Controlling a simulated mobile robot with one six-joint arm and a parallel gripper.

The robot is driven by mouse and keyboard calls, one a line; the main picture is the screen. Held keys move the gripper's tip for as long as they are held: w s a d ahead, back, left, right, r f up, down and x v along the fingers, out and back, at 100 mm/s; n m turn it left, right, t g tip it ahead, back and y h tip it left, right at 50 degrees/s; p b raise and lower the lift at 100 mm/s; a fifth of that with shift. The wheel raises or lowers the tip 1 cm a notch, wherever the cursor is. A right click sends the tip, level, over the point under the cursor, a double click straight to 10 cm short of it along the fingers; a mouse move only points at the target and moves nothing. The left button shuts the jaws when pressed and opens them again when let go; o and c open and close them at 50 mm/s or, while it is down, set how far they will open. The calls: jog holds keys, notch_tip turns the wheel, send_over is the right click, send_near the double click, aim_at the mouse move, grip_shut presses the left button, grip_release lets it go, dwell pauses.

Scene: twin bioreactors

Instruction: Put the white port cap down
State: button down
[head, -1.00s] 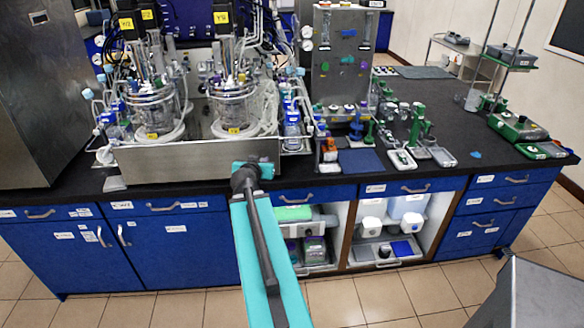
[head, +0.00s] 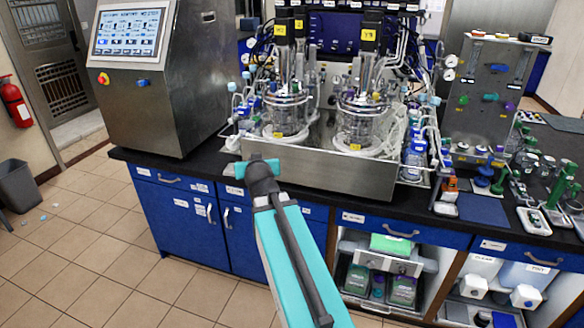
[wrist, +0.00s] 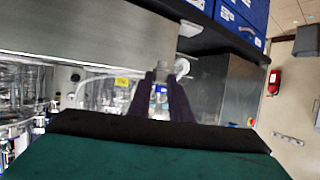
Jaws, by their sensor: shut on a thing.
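My gripper (wrist: 163,98) shows in the wrist view as two dark fingers closed around a small pale thing, which I take to be the white port cap (wrist: 160,89). The cap is small and partly covered by the fingers, so its exact shape and tilt cannot be told. In the head view my arm's teal and dark end (head: 262,172) is near the bench's front edge, by the left end of the steel tray (head: 315,165). The fingers and the cap are hidden there.
Twin glass bioreactors (head: 287,112) stand in the tray among tubes. A steel control cabinet (head: 180,100) with a screen is to their left. A narrow dark strip of bench top (head: 205,160) before the cabinet looks bare. A blue mat (head: 484,208) lies to the right.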

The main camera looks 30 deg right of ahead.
jog(key=w+a+r+n+y, duration=0.2)
jog(key=a, duration=0.9)
jog(key=w+a+r+n+t+y, duration=0.1)
jog(key=a+r+n+y, duration=0.1)
jog(key=a, duration=1)
jog(key=shift+w+r+n+y+b, duration=0.4)
jog(key=shift+r+y, duration=0.3)
jog(key=shift+r, duration=0.05)
jog(key=shift+a, duration=0.15)
